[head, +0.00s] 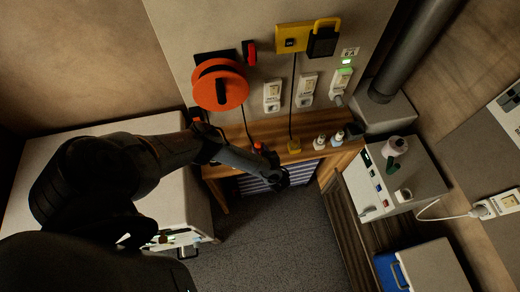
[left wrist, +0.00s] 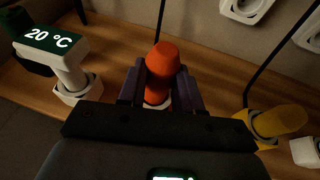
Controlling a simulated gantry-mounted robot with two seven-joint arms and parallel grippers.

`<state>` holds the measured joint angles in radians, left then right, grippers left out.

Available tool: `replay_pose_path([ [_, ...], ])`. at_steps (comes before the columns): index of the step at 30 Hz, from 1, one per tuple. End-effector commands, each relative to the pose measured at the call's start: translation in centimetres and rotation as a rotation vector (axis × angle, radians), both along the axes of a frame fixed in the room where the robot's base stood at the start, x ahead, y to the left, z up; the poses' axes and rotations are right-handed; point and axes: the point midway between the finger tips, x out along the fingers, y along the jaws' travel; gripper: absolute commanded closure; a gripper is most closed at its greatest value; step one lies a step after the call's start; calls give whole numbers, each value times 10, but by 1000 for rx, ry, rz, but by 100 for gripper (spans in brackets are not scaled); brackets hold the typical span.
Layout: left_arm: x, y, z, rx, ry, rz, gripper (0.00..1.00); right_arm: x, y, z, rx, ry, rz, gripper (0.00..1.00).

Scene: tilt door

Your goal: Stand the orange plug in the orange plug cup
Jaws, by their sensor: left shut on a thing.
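The orange plug (left wrist: 162,60) stands roughly upright between the two fingers of my left gripper (left wrist: 160,88) in the left wrist view. The gripper is shut on it. A pale part (left wrist: 155,97) shows just below the orange body, between the fingers. I cannot tell whether that is the plug's own lower end or the orange plug cup, nor whether the plug is seated. In the head view the plug (head: 258,146) is a small orange spot at the wooden shelf, by my left gripper (head: 264,153). My right gripper is not in view.
A yellow plug (left wrist: 280,121) is on the right of the wooden shelf (left wrist: 215,88). A white holder with a "20 °C" display (left wrist: 50,42) is on the left. The orange cable reel (head: 220,85) hangs on the wall above. White plugs (head: 320,141) are further right.

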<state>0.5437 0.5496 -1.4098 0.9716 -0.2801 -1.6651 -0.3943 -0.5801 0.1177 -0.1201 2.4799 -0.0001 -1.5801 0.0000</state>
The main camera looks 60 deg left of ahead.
Motion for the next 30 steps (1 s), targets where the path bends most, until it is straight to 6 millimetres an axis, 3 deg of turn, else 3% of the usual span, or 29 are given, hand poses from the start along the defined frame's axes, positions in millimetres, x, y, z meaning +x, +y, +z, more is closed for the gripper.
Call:
replay_pose_path([
  [27, 0, 0, -23, 0, 0, 0, 97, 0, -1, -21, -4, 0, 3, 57],
  [28, 0, 0, -23, 0, 0, 0, 63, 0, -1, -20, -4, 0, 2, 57],
  [30, 0, 0, -22, 0, 0, 0, 52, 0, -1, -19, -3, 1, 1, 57],
])
